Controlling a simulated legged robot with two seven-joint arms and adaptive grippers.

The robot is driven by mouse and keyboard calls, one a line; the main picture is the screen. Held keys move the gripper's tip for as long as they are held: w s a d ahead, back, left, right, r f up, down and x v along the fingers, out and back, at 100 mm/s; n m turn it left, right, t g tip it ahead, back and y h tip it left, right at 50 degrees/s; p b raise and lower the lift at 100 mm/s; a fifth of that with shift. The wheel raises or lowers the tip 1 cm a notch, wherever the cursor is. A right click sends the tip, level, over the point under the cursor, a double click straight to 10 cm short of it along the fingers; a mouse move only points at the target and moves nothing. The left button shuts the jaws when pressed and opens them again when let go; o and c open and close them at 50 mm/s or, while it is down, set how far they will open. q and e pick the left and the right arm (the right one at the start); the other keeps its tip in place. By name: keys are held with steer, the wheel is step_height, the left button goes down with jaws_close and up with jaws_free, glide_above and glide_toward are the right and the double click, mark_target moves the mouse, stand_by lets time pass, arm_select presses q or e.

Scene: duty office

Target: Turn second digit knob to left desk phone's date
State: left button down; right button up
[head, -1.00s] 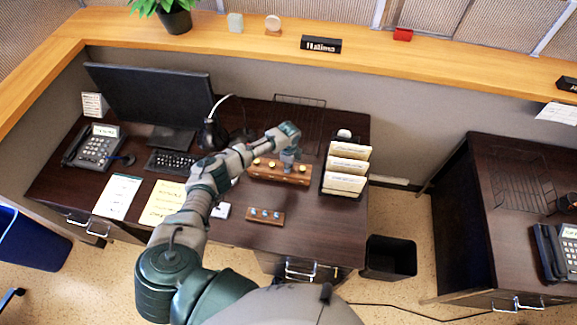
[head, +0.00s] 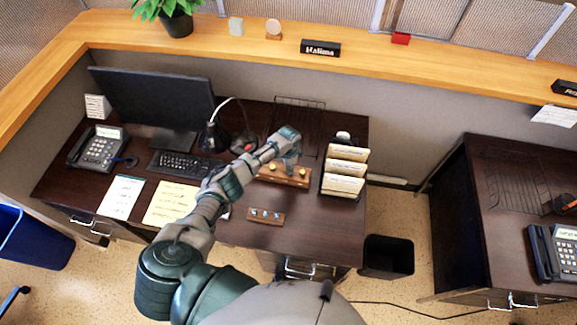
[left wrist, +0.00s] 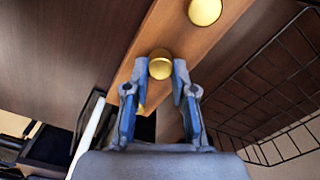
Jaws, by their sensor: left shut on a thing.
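A wooden block (head: 297,181) with a row of brass knobs stands on the left desk; it also shows in the left wrist view (left wrist: 185,45). My left gripper (head: 290,163) reaches down onto the row. In the left wrist view its fingers (left wrist: 160,78) are shut on one brass knob (left wrist: 160,62), with another brass knob (left wrist: 205,11) free beyond it. Part of the row is hidden by my arm in the head view. The left desk phone (head: 97,150) stands at the far left with a lit display (head: 109,132), too small to read. My right gripper is not in view.
A letter rack (head: 343,168) stands right of the block, and a wire tray (head: 300,115) lies behind it. A smaller block with blue pegs (head: 265,215) lies in front. A lamp (head: 213,135), keyboard (head: 184,165) and monitor (head: 150,98) are to the left.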

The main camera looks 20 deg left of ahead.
arm_select(q)
steer(key=shift+s+d+f+n, duration=0.15)
steer(key=shift+s+f+n, duration=0.05)
steer(key=shift+s+n, duration=0.1)
steer(key=c, duration=1)
jaws_free()
steer(key=shift+w, duration=0.15)
steer(key=shift+o, duration=0.2)
steer(key=shift+w+r, duration=0.1)
steer(key=shift+r, duration=0.15)
step_height(320, 180, up, 12)
steer(key=shift+f, duration=0.25)
